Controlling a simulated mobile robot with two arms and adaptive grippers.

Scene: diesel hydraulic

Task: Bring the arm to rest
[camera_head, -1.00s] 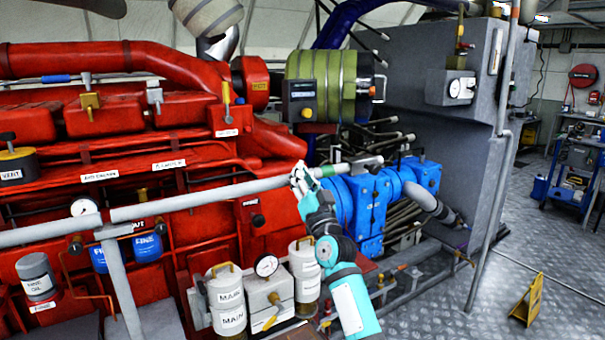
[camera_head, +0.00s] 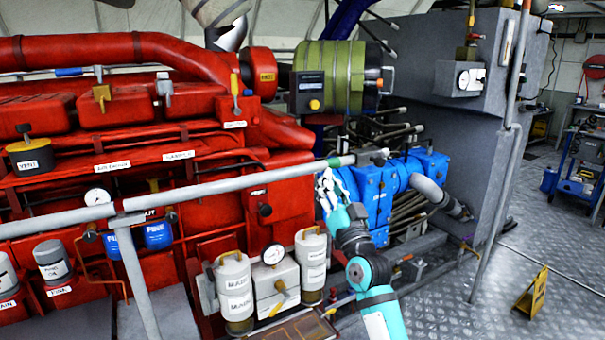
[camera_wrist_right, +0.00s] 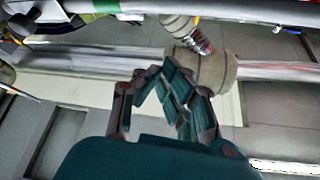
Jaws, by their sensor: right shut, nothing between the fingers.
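My right arm, teal and white, comes up from the lower right of the head view. Its gripper (camera_head: 328,185) is beside the grey handrail, in front of the blue pump block. In the right wrist view the right gripper's fingers (camera_wrist_right: 170,85) are drawn together with nothing between them. They point toward a pale pipe with a thick collar (camera_wrist_right: 205,68), and I cannot tell how far off it is. My left gripper does not show in either view.
A grey handrail (camera_head: 235,185) crosses in front of the red engine (camera_head: 110,115). The blue pump block (camera_head: 375,190) and a grey cabinet (camera_head: 440,125) stand at right. White canisters (camera_head: 235,285) stand below. A yellow floor sign (camera_head: 532,293) stands on open metal floor.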

